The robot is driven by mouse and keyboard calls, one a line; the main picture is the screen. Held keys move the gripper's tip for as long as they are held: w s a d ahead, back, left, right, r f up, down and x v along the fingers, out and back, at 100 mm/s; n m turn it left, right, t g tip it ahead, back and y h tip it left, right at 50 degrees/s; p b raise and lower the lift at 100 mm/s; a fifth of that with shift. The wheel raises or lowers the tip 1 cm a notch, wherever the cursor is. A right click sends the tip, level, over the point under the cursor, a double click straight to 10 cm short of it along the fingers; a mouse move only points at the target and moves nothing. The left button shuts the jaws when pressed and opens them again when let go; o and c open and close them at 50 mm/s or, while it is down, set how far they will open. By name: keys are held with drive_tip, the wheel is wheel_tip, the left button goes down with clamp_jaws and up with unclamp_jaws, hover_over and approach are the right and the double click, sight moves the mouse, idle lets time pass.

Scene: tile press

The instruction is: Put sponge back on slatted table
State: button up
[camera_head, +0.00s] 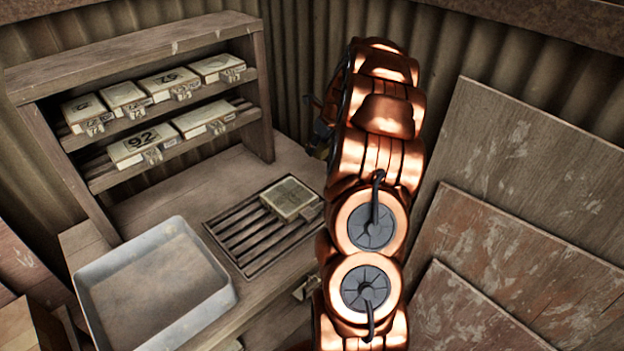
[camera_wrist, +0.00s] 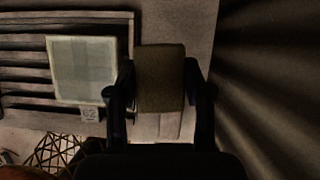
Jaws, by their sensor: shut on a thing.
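My gripper (camera_wrist: 160,80) is shut on a brown, block-shaped sponge (camera_wrist: 160,72) in the wrist view, with a dark finger on each side of it. The slatted table (camera_head: 232,240) is set in the bench top in the head view; its slats also show at the left of the wrist view (camera_wrist: 22,88). A pale square tile (camera_head: 288,197) lies at its back right end; it also shows left of the sponge (camera_wrist: 82,68). The sponge appears to the right of the slats. In the head view my copper arm hides the sponge and most of my gripper (camera_head: 320,132).
A grey metal tray (camera_head: 155,285) stands at the front left. A wooden shelf (camera_head: 140,50) behind holds several tagged tile boxes (camera_head: 142,144). Large boards (camera_head: 530,170) lean at the right, near a corrugated wall (camera_head: 295,60). The front slats are bare.

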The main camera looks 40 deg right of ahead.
sight(311, 171)
drive_tip(key=w+b, duration=0.1)
drive_tip(key=w+d+f+b, duration=0.1)
drive_tip(key=b, duration=0.1)
drive_tip(key=w+f+b, duration=0.1)
drive_tip(key=b, duration=0.1)
drive_tip(key=shift+d+f, duration=0.2)
drive_tip(key=shift+d, duration=0.05)
drive_tip(key=w+d+m+b, duration=0.1)
drive_tip(key=b, duration=0.2)
drive_tip(key=shift+w, duration=0.2)
wheel_tip(311, 171, down, 10)
drive_tip(key=shift+d+r+p, duration=0.1)
drive_tip(key=shift+r+p, duration=0.05)
drive_tip(key=shift+p, duration=0.35)
drive_tip(key=o, duration=1)
